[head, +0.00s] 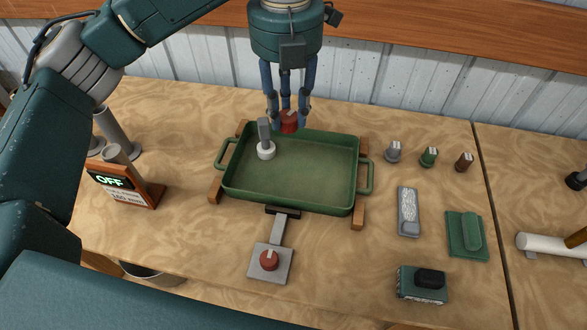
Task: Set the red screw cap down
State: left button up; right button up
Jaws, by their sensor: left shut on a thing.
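The red screw cap (289,122) is between the fingertips of my left gripper (288,112), which points down and is shut on it. The cap shows at the back edge of the green tray (362,150), over its back wall in the picture. I cannot tell its height or whether it touches the tray. The fingers hide part of it. My right gripper is not in view.
A grey post with a white base (265,150) stands at the tray's back left. A plate with a red knob (269,259) lies in front. Small knobs (428,157), a brush (408,212) and a green block (467,233) lie right.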

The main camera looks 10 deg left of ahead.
pick_arm(q)
notch_tip(320, 180, down, 19)
jog(key=p, duration=0.5)
jog(key=shift+f, duration=0.4)
jog(key=shift+f, duration=0.1)
jog(key=shift+f, duration=0.15)
jog(key=o, duration=1)
jog(key=shift+c, duration=0.2)
